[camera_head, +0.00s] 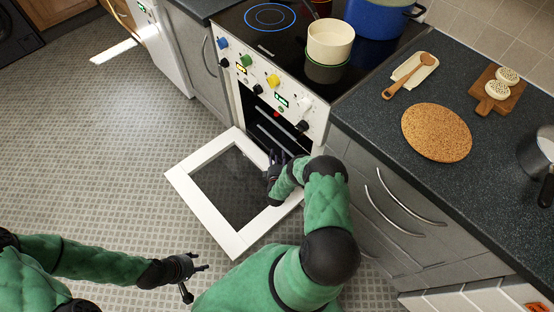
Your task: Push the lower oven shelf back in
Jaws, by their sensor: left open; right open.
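The oven (266,110) stands with its white-framed glass door (213,211) folded down in front of it. Inside the dark cavity, rack edges (268,133) show as thin light bars near the opening. My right gripper (277,160) is open at the mouth of the oven, above the inner edge of the lowered door. It covers part of the opening, so I cannot tell whether it touches the lower shelf or how far that shelf sticks out. My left gripper (194,278) is open and empty over the floor, left of and in front of the door.
Pots (330,41) stand on the hob above the oven. The counter at right holds a cork mat (437,132), a wooden spoon on a rest (410,77) and a saucepan (538,150). Drawer handles (405,206) stick out right of my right arm. The tiled floor (100,140) at left is clear.

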